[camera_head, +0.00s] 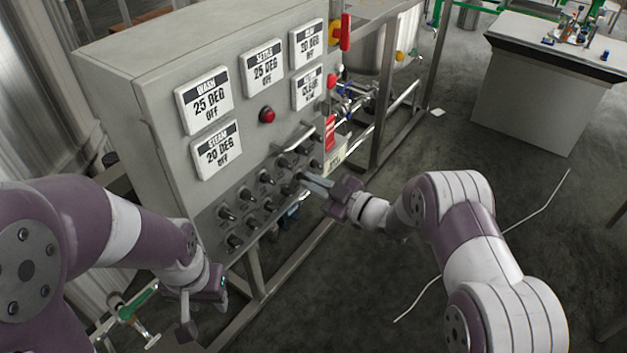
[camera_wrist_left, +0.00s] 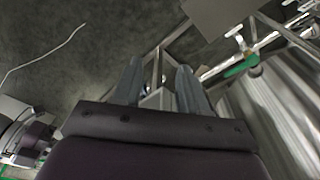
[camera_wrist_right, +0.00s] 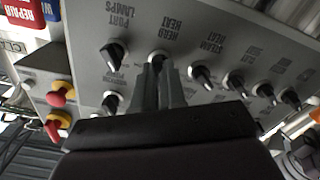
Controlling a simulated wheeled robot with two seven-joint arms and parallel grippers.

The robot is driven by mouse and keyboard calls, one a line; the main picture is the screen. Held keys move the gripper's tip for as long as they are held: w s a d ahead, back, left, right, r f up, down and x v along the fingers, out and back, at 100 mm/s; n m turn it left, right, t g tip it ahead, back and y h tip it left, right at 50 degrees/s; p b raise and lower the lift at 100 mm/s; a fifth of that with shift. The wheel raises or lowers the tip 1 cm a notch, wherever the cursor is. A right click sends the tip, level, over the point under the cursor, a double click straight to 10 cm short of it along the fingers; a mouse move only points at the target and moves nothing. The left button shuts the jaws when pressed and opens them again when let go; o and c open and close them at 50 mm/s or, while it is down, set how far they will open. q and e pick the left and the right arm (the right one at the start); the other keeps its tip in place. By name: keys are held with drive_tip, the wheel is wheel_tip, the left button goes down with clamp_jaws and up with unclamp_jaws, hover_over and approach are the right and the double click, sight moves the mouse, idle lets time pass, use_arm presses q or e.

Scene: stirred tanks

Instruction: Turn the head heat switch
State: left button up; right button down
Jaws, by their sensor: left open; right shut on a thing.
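The head heat switch (camera_wrist_right: 157,58) is a dark knob on the grey panel, with its label showing upside down beside it in the right wrist view. My right gripper (camera_wrist_right: 160,75) is shut on this switch, with its fingers partly hiding the knob. In the head view my right gripper (camera_head: 306,180) reaches the right end of the switch rows from the right. My left gripper (camera_head: 188,310) is open and empty, low in front of the cabinet's left side. Its spread fingers (camera_wrist_left: 160,78) show in the left wrist view with nothing between them.
The port lamps switch (camera_wrist_right: 113,55) and steam heat switch (camera_wrist_right: 203,76) flank the held one closely. Red-and-yellow knobs (camera_wrist_right: 60,93) stand nearby. The grey cabinet (camera_head: 160,82) carries several displays and a red lamp (camera_head: 267,115).

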drive_tip(key=shift+m, duration=0.6)
drive_tip(key=shift+f, duration=0.1)
drive_tip(key=c, duration=1.2)
unclamp_jaws()
drive_tip(key=v, duration=1.2)
drive_tip(key=shift+s+d, duration=0.2)
drive_tip(key=shift+d, duration=0.1)
